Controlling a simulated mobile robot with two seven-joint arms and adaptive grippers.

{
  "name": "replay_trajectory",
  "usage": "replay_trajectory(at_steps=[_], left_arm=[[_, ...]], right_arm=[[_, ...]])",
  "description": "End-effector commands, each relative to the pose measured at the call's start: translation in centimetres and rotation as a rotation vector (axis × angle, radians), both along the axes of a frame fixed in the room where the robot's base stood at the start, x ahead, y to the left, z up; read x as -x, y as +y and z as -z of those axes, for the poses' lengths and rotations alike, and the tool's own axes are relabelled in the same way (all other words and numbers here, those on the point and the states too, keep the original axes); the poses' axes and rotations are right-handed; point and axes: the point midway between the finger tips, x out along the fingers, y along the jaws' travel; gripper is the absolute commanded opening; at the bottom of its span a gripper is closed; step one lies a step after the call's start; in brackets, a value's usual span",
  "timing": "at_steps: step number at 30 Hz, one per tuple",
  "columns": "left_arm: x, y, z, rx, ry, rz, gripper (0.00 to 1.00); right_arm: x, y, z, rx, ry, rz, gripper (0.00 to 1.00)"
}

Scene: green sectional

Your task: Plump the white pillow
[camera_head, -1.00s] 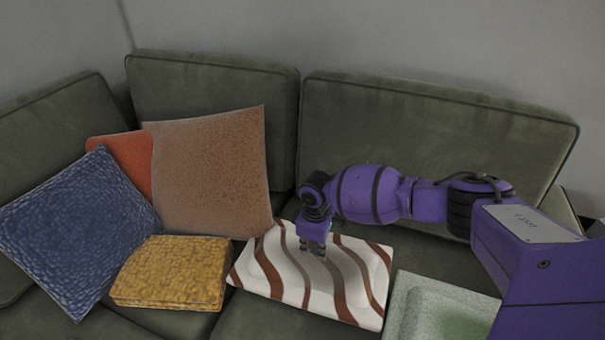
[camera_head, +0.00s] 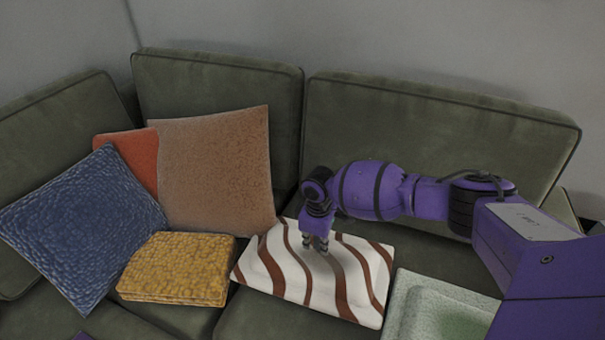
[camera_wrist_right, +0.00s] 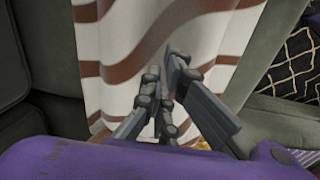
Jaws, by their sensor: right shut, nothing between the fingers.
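The white pillow with wavy brown stripes (camera_head: 345,290) lies flat on the sofa seat in the middle of the head view. It fills the middle of the right wrist view (camera_wrist_right: 120,50). My right gripper (camera_head: 315,246) points down at the pillow's upper left part, its fingertips at or just above the surface. In the wrist view its fingers (camera_wrist_right: 170,85) are close together with nothing held between them. Whether the tips touch the fabric is hard to tell. My left gripper does not show; only a small purple bit appears at the bottom left edge.
Left of the striped pillow are a yellow cushion (camera_head: 178,268), a blue pillow (camera_head: 80,225), a brown pillow (camera_head: 215,165) and a red one (camera_head: 130,155). A pale green cushion (camera_head: 435,310) lies to the right. The sofa backrest (camera_head: 420,140) stands behind.

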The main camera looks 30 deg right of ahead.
Motion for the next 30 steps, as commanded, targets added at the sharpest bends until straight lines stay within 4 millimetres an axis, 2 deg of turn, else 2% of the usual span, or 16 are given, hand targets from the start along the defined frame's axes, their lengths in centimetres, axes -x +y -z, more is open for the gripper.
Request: replay_trajectory(at_steps=[20, 30], left_arm=[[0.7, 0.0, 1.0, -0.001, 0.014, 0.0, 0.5], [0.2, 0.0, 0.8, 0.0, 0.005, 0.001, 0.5]], right_arm=[[0.0, 0.0, 1.8, -0.001, 0.001, 0.001, 0.0], [0.0, 0.0, 1.7, 0.0, 0.0, 0.001, 0.0]])
